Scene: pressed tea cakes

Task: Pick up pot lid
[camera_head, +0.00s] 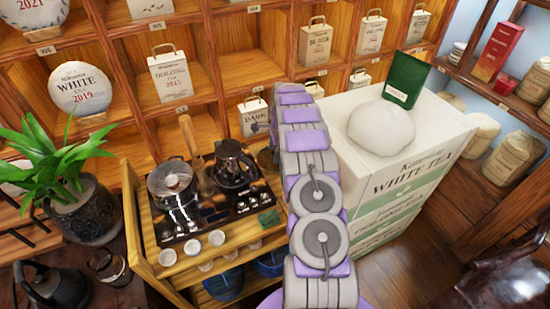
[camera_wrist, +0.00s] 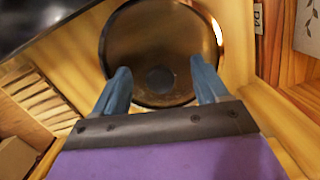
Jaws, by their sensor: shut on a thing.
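In the wrist view, a round, dark brown, glossy lid (camera_wrist: 160,28) with a bright rim and a dark knob at its middle lies between my two blue fingers. My gripper (camera_wrist: 160,70) is shut on this lid, with one finger at each side of the knob; the exact contact is hard to see. In the head view my gripper (camera_head: 262,128) is small and partly hidden by my arm, at the right back of the wooden tea cart. A brown round thing (camera_head: 268,160) shows just below it, partly covered by my arm.
A glass pot (camera_head: 172,196) and a dark kettle (camera_head: 235,170) stand on a black tray (camera_head: 205,222), with white cups (camera_head: 217,238) in front. A white box stack (camera_head: 430,165) stands right of my arm. Wooden shelves (camera_head: 200,45) close off the back.

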